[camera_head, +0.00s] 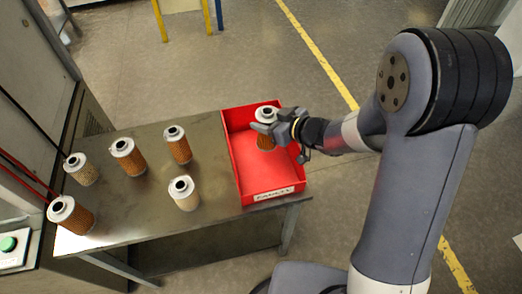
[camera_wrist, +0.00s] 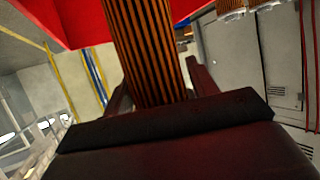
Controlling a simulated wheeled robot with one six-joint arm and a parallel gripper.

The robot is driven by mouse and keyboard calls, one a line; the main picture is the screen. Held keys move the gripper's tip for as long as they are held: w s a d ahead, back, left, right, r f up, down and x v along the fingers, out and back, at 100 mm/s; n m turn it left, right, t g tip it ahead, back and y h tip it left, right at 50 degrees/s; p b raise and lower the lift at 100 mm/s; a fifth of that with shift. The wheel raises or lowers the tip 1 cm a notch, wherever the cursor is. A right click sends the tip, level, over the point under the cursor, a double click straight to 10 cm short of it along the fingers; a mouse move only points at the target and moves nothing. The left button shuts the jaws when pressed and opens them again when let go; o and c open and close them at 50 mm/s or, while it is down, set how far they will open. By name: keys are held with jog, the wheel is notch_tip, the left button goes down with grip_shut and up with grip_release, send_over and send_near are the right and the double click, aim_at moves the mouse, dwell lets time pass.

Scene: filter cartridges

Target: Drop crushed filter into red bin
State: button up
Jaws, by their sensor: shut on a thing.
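My gripper (camera_head: 271,127) is shut on an orange-brown pleated filter (camera_head: 265,143) with a white cap. The held filter is upright and within the outline of the red bin (camera_head: 244,163), near its far side; I cannot tell if it touches the bin's floor. In the wrist view the held filter (camera_wrist: 146,45) shows its dark-striped pleats between the fingers, with the red bin (camera_wrist: 60,22) behind it. Any crushing on the held filter is not clear. The bin has a label on its front wall and otherwise looks empty.
Several other filters stand on the metal table (camera_head: 140,215) left of the bin: orange ones (camera_head: 179,148), (camera_head: 128,160) and paler ones, including a cream one (camera_head: 186,196) nearest the bin. A machine with a green button (camera_head: 8,243) stands at the left.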

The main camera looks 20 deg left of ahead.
jog(key=shift+f+b, duration=0.85)
jog(key=shift+f, duration=0.45)
jog(key=o, duration=1.3)
jog(key=v, duration=1)
jog(key=shift+s+d+r, duration=0.2)
jog(key=shift+d+r, duration=0.05)
jog(key=shift+d, duration=0.05)
